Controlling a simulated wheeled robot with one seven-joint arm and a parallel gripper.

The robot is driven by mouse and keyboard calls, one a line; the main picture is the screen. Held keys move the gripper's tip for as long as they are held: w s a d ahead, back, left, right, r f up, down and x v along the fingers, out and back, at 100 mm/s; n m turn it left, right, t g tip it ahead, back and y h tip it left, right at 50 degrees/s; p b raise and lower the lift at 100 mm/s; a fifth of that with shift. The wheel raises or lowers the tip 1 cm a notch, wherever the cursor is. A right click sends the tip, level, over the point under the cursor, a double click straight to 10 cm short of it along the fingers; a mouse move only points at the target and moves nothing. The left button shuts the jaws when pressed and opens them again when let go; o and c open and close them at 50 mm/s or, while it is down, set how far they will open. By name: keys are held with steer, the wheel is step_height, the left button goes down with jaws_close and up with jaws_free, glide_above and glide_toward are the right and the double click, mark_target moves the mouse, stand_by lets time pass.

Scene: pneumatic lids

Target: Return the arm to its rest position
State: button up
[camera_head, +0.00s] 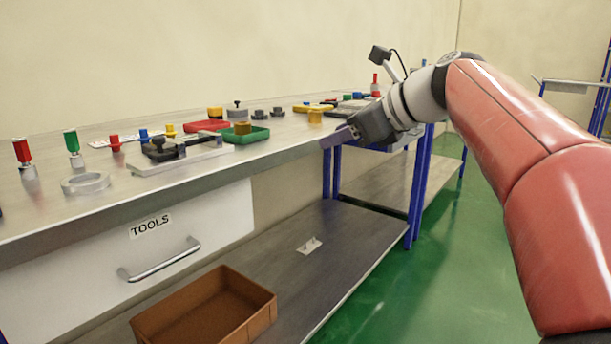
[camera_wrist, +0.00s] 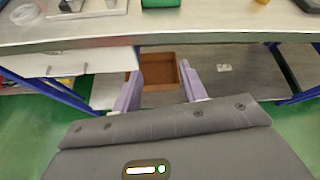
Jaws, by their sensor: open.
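My gripper (camera_head: 340,137) is at the front edge of the workbench (camera_head: 294,138) in the head view, at about the height of its top. My red arm reaches in from the right. In the wrist view my gripper (camera_wrist: 157,92) has its two pale fingers apart with nothing between them. The brown box (camera_wrist: 158,68) on the lower shelf shows beyond the fingers, well apart from them.
Coloured pneumatic parts, a red tray (camera_head: 207,126) and a green tray (camera_head: 246,135) stand on the bench. The TOOLS drawer (camera_head: 160,250) is below at left. The brown box (camera_head: 205,310) stands on the lower shelf (camera_head: 335,235). Green floor (camera_head: 440,270) is open at right.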

steer(key=s+d+f+n+g+h, duration=0.1)
steer(key=s+d+f+n+h, duration=0.2)
steer(key=s+f+n, duration=0.5)
steer(key=s+d+f+n+h+p, duration=0.1)
steer(key=s+d+f+n+h, duration=0.2)
steer(key=s+f+n, duration=0.4)
steer(key=s+d+f+n+g+h+p, duration=0.1)
steer(key=s+d+f+n+h, duration=0.2)
steer(key=s+f+n, duration=0.5)
steer(key=s+f, duration=0.3)
steer(key=f, duration=0.2)
steer(key=shift+s+n+g, duration=0.25)
steer(key=shift+n+g, duration=0.05)
